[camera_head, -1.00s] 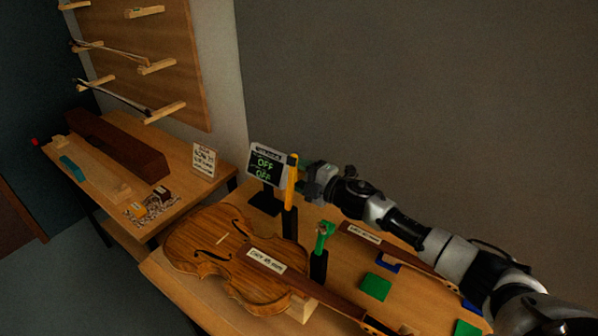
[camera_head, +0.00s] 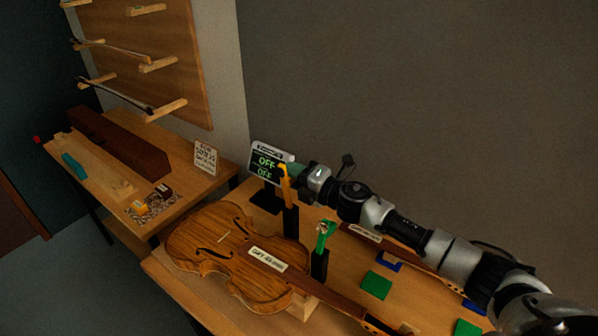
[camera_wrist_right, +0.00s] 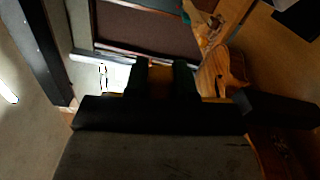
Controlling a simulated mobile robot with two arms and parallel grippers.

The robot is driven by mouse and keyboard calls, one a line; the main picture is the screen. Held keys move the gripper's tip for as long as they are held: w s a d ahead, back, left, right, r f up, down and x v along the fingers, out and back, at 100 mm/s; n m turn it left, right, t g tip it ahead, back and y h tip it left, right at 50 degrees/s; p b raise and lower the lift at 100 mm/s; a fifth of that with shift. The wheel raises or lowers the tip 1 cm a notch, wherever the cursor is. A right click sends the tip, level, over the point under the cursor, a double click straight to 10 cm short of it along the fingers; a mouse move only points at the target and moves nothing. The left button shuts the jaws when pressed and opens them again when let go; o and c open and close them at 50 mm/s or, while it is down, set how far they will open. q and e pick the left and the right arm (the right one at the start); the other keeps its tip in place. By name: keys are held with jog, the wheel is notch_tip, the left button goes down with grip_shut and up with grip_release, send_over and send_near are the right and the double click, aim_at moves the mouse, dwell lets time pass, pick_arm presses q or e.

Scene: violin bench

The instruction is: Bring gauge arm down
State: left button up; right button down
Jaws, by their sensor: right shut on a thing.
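The yellow gauge arm (camera_head: 287,188) stands on a black post (camera_head: 291,222) behind the violin. Its upper end leans left, towards the display. My right gripper (camera_head: 291,172) is at its upper part, shut on it. In the right wrist view, a strip of yellow-orange shows between the dark fingers (camera_wrist_right: 160,80). A second, green gauge arm (camera_head: 325,229) sits on another black post (camera_head: 319,264) to the right, apart from the gripper. The display (camera_head: 268,163) behind reads OFF on two lines. My left gripper is out of view.
A violin (camera_head: 225,252) with a label lies in front of the posts on the bench. A second neck piece and green (camera_head: 376,286) and blue pads lie at right. A side table (camera_head: 185,156) with a sign and a brown case stands at left.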

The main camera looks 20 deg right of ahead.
jog(key=shift+s+a+n, duration=0.3)
jog(key=shift+a+n, duration=0.2)
jog(key=shift+n, duration=0.2)
jog(key=c, duration=0.9)
grip_release()
jog(key=shift+s+d, duration=0.1)
jog(key=shift+b+v, duration=2.25)
jog(key=shift+v, duration=3)
